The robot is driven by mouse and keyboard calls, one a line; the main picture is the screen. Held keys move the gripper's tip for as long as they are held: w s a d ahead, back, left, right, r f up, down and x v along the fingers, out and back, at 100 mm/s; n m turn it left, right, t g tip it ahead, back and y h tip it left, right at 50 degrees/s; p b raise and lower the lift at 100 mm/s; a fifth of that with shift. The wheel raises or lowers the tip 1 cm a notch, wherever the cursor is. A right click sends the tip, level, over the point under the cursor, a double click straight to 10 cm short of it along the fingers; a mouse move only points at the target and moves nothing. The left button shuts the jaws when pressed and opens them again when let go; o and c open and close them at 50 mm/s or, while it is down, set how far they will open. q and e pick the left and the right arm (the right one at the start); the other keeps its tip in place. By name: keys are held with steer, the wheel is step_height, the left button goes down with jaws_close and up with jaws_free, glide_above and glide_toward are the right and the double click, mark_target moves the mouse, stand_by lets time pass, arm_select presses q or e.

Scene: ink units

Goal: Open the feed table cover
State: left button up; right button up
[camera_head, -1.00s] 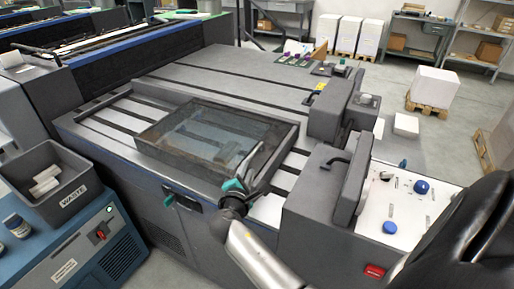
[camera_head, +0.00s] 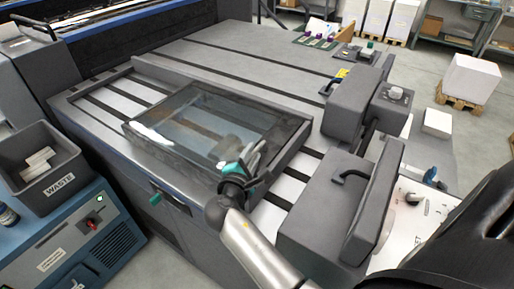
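The feed table cover (camera_head: 205,119) is a see-through dark panel in a dark grey frame. It lies over the slatted feed table near the middle of the head view. I cannot tell whether its front edge is slightly raised. My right gripper (camera_head: 243,167), with teal on its fingers, is at the cover's front edge, right of its middle. It overlaps that edge in the picture; contact and finger gap are unclear. My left gripper is not in view.
A grey waste bin (camera_head: 62,188) stands on a blue cabinet (camera_head: 60,239) at the left. Grey machine housings (camera_head: 323,205) with a black handle (camera_head: 350,176) rise right of the cover. A teal lever (camera_head: 155,198) sticks out of the machine front.

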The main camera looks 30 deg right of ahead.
steer(key=shift+d, duration=0.1)
steer(key=shift+c, duration=0.3)
jaws_close()
stand_by(1.2)
